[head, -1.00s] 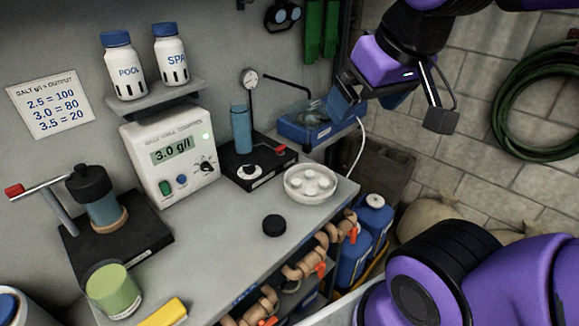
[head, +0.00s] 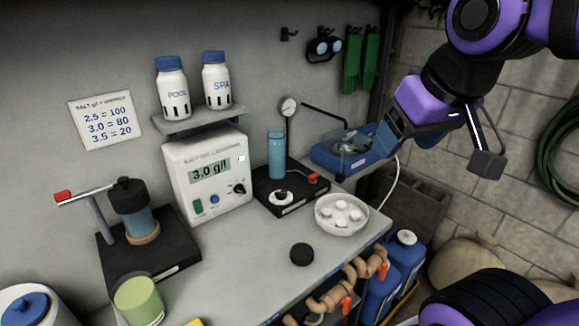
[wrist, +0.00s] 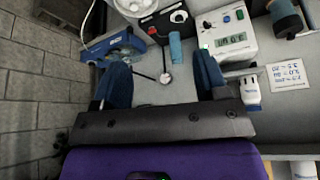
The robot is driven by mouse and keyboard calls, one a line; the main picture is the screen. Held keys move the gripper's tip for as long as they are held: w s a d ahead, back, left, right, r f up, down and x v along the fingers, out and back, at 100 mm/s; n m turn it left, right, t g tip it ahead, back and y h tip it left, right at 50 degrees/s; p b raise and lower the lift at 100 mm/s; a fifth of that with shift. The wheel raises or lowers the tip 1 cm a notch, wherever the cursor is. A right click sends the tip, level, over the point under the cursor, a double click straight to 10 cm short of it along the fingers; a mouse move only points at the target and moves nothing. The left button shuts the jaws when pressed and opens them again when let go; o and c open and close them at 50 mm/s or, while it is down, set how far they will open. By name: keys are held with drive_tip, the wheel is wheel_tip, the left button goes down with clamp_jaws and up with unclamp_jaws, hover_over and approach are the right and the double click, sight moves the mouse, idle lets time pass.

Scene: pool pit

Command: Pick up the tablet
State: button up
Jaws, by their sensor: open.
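Several round white tablets (head: 341,212) lie in a shallow white dish (head: 322,226) near the right edge of the grey bench. The dish shows partly at the top edge of the wrist view (wrist: 135,6), where the tablets are hard to make out. My gripper (head: 388,132) is in the air at the back right of the bench, beyond the dish and close to a blue device. In the wrist view my gripper (wrist: 161,80) has its two blue fingers wide apart with nothing between them.
The blue device (head: 338,158), a black stand with a blue cylinder (head: 276,155) and a white meter (head: 208,176) stand behind the dish. A black puck (head: 301,254) lies in front. A gauge (head: 288,107) stands behind the cylinder.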

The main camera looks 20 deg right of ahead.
drive_tip(key=shift+m+g+h, duration=0.6)
drive_tip(key=shift+h, duration=0.3)
drive_tip(key=w+f, duration=0.1)
drive_tip(key=w, duration=0.1)
drive_tip(key=w+d+f, duration=0.1)
drive_tip(key=w, duration=0.2)
drive_tip(key=w+d+f, duration=0.1)
drive_tip(key=w+f, duration=0.1)
drive_tip(key=w, duration=0.1)
drive_tip(key=shift+d, duration=0.25)
drive_tip(key=c, duration=0.3)
drive_tip(key=m+g+y, duration=0.1)
drive_tip(key=m+g, duration=0.1)
drive_tip(key=g, duration=0.1)
hover_over(341, 223)
drive_tip(key=s, duration=0.2)
wheel_tip(341, 223, down, 25)
drive_tip(key=shift+c, duration=0.2)
drive_tip(key=shift+w+d+f, duration=0.1)
drive_tip(key=shift+w+f, duration=0.25)
drive_tip(key=shift+f, duration=1.6)
drive_tip(key=shift+w+a+f, duration=0.1)
drive_tip(key=shift+w+f, duration=0.2)
drive_tip(key=shift+f, duration=1.6)
drive_tip(key=shift+w+d+f, duration=0.1)
drive_tip(key=shift+w+f, duration=0.25)
drive_tip(key=shift+f, duration=1.6)
